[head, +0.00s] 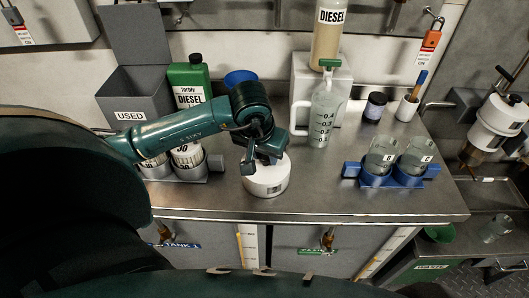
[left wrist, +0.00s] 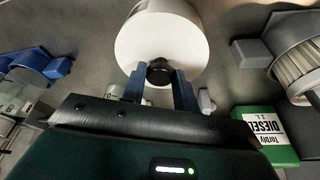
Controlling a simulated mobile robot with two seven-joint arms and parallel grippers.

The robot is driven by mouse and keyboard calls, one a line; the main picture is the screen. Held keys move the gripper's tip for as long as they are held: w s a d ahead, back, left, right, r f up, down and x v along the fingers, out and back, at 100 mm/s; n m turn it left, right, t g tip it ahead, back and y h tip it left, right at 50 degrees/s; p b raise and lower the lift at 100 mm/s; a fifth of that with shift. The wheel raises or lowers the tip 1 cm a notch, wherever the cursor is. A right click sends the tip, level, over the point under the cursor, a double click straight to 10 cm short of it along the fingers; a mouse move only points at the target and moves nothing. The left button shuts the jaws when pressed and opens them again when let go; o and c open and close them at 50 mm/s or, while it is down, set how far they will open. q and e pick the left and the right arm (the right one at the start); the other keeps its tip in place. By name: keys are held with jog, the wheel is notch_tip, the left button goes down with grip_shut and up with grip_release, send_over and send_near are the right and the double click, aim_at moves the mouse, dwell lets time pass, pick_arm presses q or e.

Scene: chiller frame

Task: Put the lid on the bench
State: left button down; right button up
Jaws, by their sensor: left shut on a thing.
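The lid (head: 266,182) is a thick white round piece with a small label on its side. It is over the front middle of the steel bench (head: 320,194), and I cannot tell whether it touches the surface. My left gripper (head: 262,158) is above it, pointing down. In the left wrist view, the blue fingers of the left gripper (left wrist: 161,88) are shut on the black knob (left wrist: 159,72) at the centre of the lid (left wrist: 160,40). The fingers partly hide the lid's top in the head view. My right gripper is not in view.
A measuring jug (head: 322,112) stands behind to the right. A blue holder (head: 389,178) with two glass jars is at the right, and a grey holder (head: 186,175) with filters at the left. A green diesel can (head: 189,78) stands behind. Bare bench lies between lid and blue holder.

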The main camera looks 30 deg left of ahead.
pick_arm(q)
jog(key=c, duration=1.5)
grip_release()
jog(key=o, duration=0.4)
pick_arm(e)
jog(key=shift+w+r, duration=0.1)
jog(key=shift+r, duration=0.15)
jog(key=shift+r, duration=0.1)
